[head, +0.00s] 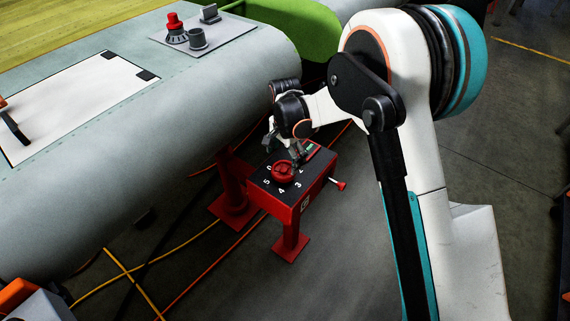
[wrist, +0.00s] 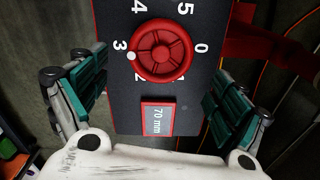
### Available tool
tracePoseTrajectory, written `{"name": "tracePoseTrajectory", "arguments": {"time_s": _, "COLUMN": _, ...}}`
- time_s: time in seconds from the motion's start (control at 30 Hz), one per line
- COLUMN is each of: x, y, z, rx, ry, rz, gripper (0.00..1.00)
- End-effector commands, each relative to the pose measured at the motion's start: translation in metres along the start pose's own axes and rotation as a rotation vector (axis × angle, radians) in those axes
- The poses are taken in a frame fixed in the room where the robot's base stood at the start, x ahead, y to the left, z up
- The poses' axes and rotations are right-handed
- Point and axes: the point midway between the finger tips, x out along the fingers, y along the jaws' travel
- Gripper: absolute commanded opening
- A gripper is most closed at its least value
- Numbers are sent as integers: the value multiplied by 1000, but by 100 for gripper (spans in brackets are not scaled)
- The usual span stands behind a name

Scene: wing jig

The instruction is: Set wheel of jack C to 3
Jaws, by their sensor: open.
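The red jack (head: 285,200) has a black top with a red hand wheel (head: 283,172) and printed numbers. The wheel also shows in the wrist view (wrist: 161,54), and its white dot (wrist: 131,56) sits beside the printed 3 (wrist: 119,45). A display (wrist: 158,118) on the jack's top reads 70 mm. A small label (head: 305,203) on the jack's side is too small to read surely. My gripper (wrist: 158,95) is open over the jack. Its green-padded fingers are apart on both sides of the panel, with no finger seen touching the wheel.
A large grey wing (head: 190,90) runs above and left of the jack. A red support (head: 232,190) stands close behind it. A red-knobbed lever (head: 339,184) sticks out at its right. Orange and yellow cables (head: 205,237) cross the floor.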

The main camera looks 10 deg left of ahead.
Motion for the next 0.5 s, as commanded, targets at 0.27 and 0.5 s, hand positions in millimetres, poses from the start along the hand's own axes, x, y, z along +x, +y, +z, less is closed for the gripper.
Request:
{"name": "tracePoseTrajectory", "arguments": {"time_s": 0.27, "x": -52, "y": 0, "z": 0, "rx": 0, "ry": 0, "rz": 0, "gripper": 90}}
{"name": "tracePoseTrajectory", "arguments": {"time_s": 0.5, "x": -70, "y": 0, "z": 0, "rx": 0, "ry": 0, "rz": 0, "gripper": 90}}
